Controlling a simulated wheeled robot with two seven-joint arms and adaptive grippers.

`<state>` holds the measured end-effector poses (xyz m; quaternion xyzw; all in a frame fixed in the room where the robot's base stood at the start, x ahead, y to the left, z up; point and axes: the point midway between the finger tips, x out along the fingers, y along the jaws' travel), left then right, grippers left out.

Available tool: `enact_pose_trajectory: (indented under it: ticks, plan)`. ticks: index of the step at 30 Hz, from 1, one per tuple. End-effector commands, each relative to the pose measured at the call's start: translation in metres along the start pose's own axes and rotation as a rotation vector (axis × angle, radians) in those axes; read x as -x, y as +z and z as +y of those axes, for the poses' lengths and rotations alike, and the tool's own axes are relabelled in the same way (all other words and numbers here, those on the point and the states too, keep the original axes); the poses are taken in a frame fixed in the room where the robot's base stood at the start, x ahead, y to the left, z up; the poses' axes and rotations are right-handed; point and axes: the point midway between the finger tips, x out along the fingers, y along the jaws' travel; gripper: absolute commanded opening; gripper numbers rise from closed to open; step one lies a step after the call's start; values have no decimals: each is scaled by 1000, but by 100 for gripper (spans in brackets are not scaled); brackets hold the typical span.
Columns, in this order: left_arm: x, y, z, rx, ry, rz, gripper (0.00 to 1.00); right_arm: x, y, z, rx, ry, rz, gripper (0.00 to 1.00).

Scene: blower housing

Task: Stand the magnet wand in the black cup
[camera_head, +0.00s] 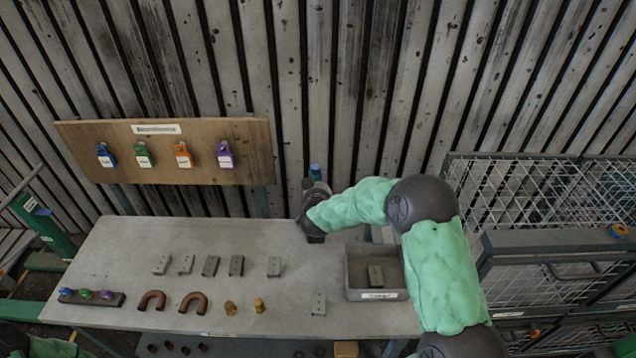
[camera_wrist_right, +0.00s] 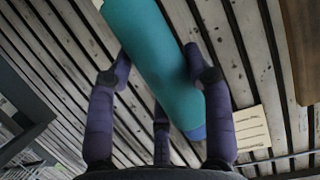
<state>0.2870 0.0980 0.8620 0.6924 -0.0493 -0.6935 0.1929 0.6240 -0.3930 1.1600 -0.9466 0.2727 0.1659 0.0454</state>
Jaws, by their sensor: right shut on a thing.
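My right gripper (camera_head: 313,190) is over the back edge of the grey table, its arm coming in from the right. In the right wrist view its dark purple fingers (camera_wrist_right: 158,62) close around a thick teal cylinder with a blue end, which I take to be the magnet wand (camera_wrist_right: 150,50). The wand lies slanted across the fingers. In the head view only a small blue part of it (camera_head: 316,171) shows above the gripper. I cannot make out the black cup for certain; the gripper and arm hide part of the table's back edge. My left gripper is not in view.
The grey table (camera_head: 220,235) carries several metal blocks, two brown U-shaped pipes (camera_head: 193,302), brass fittings (camera_head: 259,305) and a grey bin (camera_head: 352,282). A wooden board (camera_head: 100,135) with coloured padlocks stands behind. A wire cage (camera_head: 540,190) is at right. The table's back left is clear.

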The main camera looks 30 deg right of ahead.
Motion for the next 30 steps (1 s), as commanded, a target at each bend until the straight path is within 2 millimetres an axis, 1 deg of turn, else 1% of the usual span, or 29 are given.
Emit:
enact_pose_trajectory:
  ticks: [1,30]
  plan:
    - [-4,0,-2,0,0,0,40,-2,4,0,0,1,2,0]
    - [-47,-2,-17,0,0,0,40,-21,58,0,-1,1,2,0]
